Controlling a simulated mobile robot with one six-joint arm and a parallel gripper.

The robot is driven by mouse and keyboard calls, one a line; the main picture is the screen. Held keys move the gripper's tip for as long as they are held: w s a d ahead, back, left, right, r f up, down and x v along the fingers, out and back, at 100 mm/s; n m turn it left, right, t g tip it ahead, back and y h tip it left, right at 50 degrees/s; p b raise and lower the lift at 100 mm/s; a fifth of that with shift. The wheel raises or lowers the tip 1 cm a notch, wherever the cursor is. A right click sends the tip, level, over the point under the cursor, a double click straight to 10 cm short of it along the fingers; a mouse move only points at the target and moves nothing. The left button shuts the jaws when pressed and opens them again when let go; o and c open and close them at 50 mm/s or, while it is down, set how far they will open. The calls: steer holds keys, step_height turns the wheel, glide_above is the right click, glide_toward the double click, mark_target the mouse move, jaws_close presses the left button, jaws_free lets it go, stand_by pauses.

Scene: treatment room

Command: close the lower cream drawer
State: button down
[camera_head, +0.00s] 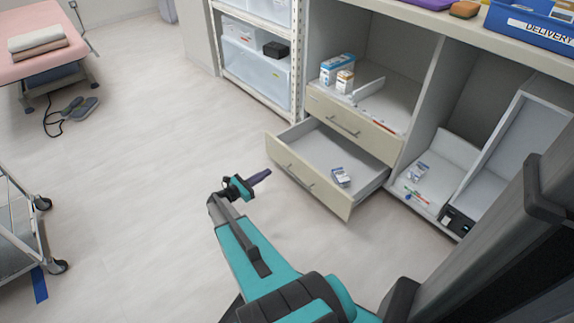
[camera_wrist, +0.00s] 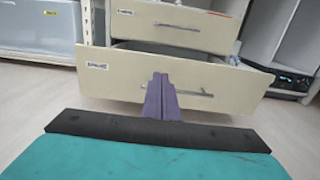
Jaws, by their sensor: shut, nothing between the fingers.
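The lower cream drawer (camera_head: 306,184) is pulled out from the cabinet in the head view. A small white and blue box (camera_head: 341,177) lies inside it. In the wrist view the drawer's front panel (camera_wrist: 120,83) with its bar handle (camera_wrist: 190,92) fills the middle. My gripper (camera_head: 262,176) is shut and empty, to the left of the drawer front in the head view. Its purple fingers (camera_wrist: 160,97) point at the drawer front in the wrist view and overlap the left end of the handle. I cannot tell whether they touch.
The upper cream drawer (camera_head: 350,122) sits flush above, under a shelf with small boxes (camera_head: 337,69). An open compartment (camera_head: 427,182) is at the right. A metal rack with clear bins (camera_head: 254,72) stands at the left. The floor (camera_head: 140,180) left of the drawer is clear.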

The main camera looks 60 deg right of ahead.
steer(key=shift+s, duration=0.1)
steer(key=b, duration=0.5)
glide_toward(295, 156)
steer(key=x, duration=0.4)
steer(key=shift+d+f, duration=0.3)
steer(key=shift+x, duration=0.9)
steer(key=shift+r, duration=0.1)
